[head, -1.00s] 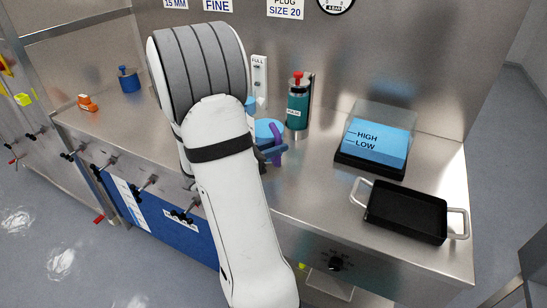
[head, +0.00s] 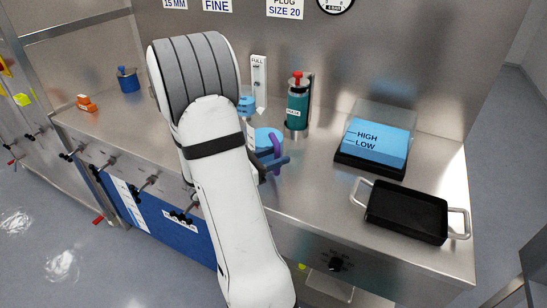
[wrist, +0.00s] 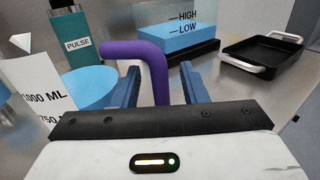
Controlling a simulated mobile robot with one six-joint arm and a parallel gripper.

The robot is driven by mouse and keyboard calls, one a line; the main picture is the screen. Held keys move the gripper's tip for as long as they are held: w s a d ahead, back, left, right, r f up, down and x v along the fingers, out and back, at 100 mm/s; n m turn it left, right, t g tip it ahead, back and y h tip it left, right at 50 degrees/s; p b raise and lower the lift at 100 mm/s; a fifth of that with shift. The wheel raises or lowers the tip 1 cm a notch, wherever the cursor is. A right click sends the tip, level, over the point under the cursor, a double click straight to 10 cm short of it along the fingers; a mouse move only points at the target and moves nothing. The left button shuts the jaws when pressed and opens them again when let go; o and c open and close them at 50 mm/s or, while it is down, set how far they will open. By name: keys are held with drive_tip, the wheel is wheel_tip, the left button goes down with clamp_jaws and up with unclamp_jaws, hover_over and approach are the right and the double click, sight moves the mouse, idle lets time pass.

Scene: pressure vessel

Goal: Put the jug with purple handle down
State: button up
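The jug (wrist: 92,90) holds blue liquid and has a white 1000 ML label. It also shows in the head view (head: 262,136), on the steel counter, partly hidden by my arm; its base is hidden. Its purple handle (wrist: 152,62) rises between the two blue fingers of my gripper (wrist: 160,82). A gap shows on each side of the handle, so the fingers are apart and not closed on it. In the head view, my gripper (head: 278,163) is at the handle, mostly hidden behind my arm.
A green PULSE canister (head: 297,108) with a red top stands behind the jug. A blue HIGH/LOW block (head: 377,142) and a black tray (head: 407,212) with metal handles are to the right. Counter (head: 310,185) between jug and tray is bare.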

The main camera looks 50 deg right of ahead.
drive_tip(key=shift+r, duration=0.25)
drive_tip(key=v, duration=1.2)
drive_tip(key=s+a+m+y, duration=0.8)
drive_tip(key=s+y, duration=0.1)
drive_tip(key=a+r+m+t+y, duration=0.1)
drive_tip(key=a+m+t+y, duration=0.5)
drive_tip(key=a, duration=0.7)
drive_tip(key=shift+w+r+t+y, duration=0.2)
drive_tip(key=shift+r+t+y, duration=0.2)
drive_tip(key=shift+t+y, duration=0.55)
